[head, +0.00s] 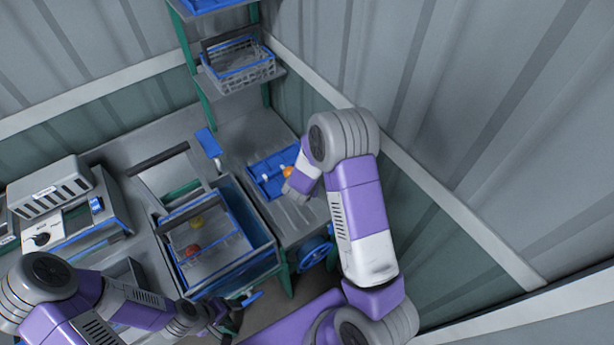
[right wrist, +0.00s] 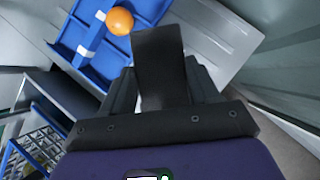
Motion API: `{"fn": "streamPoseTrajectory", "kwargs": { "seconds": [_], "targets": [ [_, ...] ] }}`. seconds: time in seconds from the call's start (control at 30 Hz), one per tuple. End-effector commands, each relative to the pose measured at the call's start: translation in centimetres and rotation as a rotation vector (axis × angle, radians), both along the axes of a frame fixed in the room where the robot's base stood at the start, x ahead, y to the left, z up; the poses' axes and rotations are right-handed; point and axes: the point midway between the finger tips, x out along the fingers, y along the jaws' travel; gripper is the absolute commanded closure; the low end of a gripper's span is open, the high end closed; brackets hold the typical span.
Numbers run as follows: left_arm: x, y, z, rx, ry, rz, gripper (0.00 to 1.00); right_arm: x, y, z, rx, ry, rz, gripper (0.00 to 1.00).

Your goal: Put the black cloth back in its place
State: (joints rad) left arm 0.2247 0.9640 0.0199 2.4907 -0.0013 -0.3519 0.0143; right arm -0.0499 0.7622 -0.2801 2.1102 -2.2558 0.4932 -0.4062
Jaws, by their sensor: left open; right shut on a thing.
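In the right wrist view, a black flat piece that looks like the black cloth (right wrist: 158,60) stands out from between the jaws of my right gripper (right wrist: 160,88), which is shut on it. Beyond it lies a blue compartmented tray (right wrist: 72,38) on a grey surface. In the head view my right forearm and wrist reach over the bench at that blue tray (head: 262,185); the right fingers and cloth are hidden there. My left gripper (head: 222,316) is open and low at the front of the blue-edged bin, with nothing seen in it.
A wire basket (head: 240,75) sits on the shelf behind. A grey vented machine (head: 45,190) is at left. The corrugated wall closes off the right.

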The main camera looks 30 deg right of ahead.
Motion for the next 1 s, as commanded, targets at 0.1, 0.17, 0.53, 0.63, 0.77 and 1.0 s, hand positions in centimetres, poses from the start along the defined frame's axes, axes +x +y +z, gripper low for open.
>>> {"fn": "streamPoseTrajectory", "kwargs": {
  "seconds": [0.1,0.17,0.53,0.63,0.77,1.0],
  "targets": [
    [0.0,0.0,1.3,0.000,0.000,0.000,0.34,-0.3,-0.8,-0.4,-0.027,0.047,0.025,0.88],
    [0.0,0.0,1.4,0.000,0.000,0.000,0.34,-0.4,-0.9,-0.7,-0.035,0.059,0.033,0.88],
    [0.0,0.0,0.1,0.000,0.001,0.000,0.34,-0.5,-1.0,-2.7,-0.039,0.064,0.037,0.88],
    [0.0,0.0,-0.5,0.000,0.001,0.000,0.34,-0.5,-1.0,-3.7,-0.040,0.065,0.038,0.88],
    [0.0,0.0,-1.3,0.000,0.001,0.000,0.34,-0.4,-1.0,-4.9,-0.039,0.063,0.036,0.88],
    [0.0,0.0,-3.6,0.000,0.000,0.000,0.34,-0.4,-1.0,-7.2,-0.038,0.061,0.035,0.88]
  ]
}}
